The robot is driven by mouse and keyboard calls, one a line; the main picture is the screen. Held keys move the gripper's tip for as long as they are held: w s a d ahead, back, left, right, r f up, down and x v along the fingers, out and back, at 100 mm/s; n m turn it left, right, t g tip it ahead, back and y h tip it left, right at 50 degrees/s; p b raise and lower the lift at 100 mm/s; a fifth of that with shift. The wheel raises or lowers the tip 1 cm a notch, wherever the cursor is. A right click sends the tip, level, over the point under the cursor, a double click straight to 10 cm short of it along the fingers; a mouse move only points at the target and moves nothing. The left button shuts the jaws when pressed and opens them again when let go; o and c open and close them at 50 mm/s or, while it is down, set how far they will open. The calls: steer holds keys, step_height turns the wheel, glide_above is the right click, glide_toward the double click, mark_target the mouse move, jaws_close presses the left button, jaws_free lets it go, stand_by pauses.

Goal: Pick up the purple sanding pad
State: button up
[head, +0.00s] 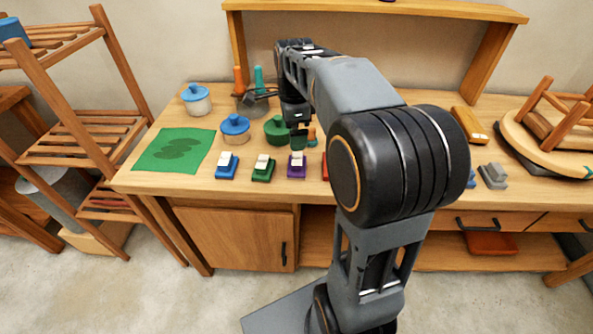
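The purple sanding pad (297,172) has a purple base and a white top block. It rests near the front edge of the wooden bench, right of a green pad (263,174) and a blue pad (226,172) of the same shape. My gripper (299,144) points down over the bench, just above and behind the purple pad in the picture, and appears apart from it. Its fingers are small and dark, so I cannot tell whether they are open. A red item (325,168) right of the purple pad is mostly hidden by my arm.
A green-lidded pot (278,128) and a blue-lidded pot (235,129) stand close to my gripper. A grey block (492,176) and an upturned stool (558,138) are at right.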

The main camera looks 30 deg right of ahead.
mark_target(297, 158)
steer(key=f+m, duration=0.1)
steer(key=f, duration=0.1)
steer(key=w+d+f+m+b, duration=0.1)
steer(key=f, duration=0.2)
steer(key=f+m, duration=0.1)
steer(key=f, duration=0.1)
steer(key=shift+w+d+f, duration=0.2)
steer(key=shift+w+f, duration=0.1)
steer(key=shift+f, duration=0.05)
steer(key=shift+d+f+b, duration=0.15)
steer(key=shift+f+b, duration=0.35)
steer(key=shift+f, duration=2.9)
steer(key=c, duration=0.7)
steer(key=shift+c, duration=0.2)
steer(key=shift+r, duration=0.15)
